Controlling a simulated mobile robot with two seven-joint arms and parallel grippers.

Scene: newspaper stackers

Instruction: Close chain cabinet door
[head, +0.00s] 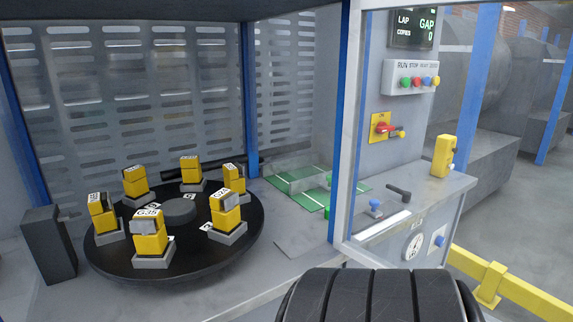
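I cannot pick out a chain cabinet door for certain in the head view. A white upright frame (346,130) stands at the middle right, beside a grey control panel. Whether it belongs to a door, I cannot tell. Neither my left gripper nor my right gripper is in view.
A black turntable (205,245) carries several yellow-and-grey blocks inside a bay with slotted metal walls (130,90). A sloped console (445,190) holds a black handle (398,193). A yellow rail (525,293) runs at lower right. A dark ribbed rounded thing (380,298) fills the bottom.

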